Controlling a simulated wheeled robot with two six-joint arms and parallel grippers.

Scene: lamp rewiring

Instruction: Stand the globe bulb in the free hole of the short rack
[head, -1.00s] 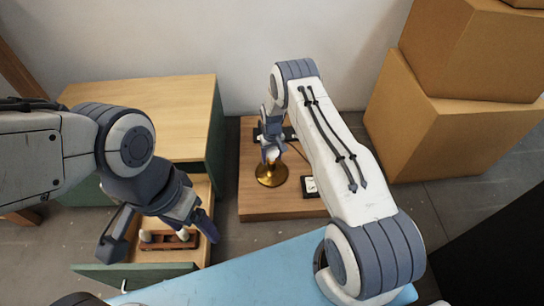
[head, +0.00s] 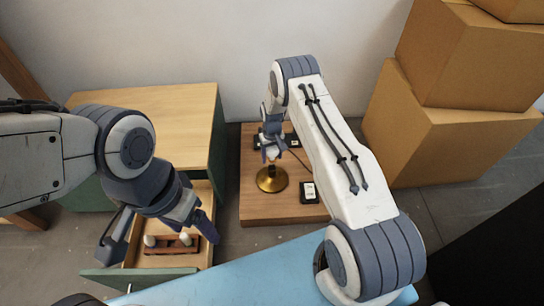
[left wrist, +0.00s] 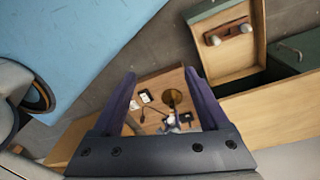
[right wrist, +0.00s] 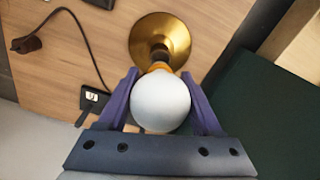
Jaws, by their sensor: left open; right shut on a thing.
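The globe bulb (right wrist: 160,103) is round and white, with an orange-brass base. My right gripper (right wrist: 160,76) is shut on it above the brass lamp base (right wrist: 160,40); I cannot tell whether bulb and socket still touch. In the head view the right gripper (head: 271,153) is over the lamp base (head: 272,179) on the wooden board. The short rack (head: 172,245) is reddish brown and lies in the open drawer, with two white bulbs in it. It also shows in the left wrist view (left wrist: 229,34). My left gripper (head: 158,248) is open and empty above the drawer.
The drawer (head: 140,272) belongs to a green cabinet with a wooden top (head: 150,120). A plug with a cord (right wrist: 27,43) and a small black-and-white item (head: 310,192) lie on the board (head: 260,212). Cardboard boxes (head: 450,130) stand at right; a blue surface (head: 260,265) is in front.

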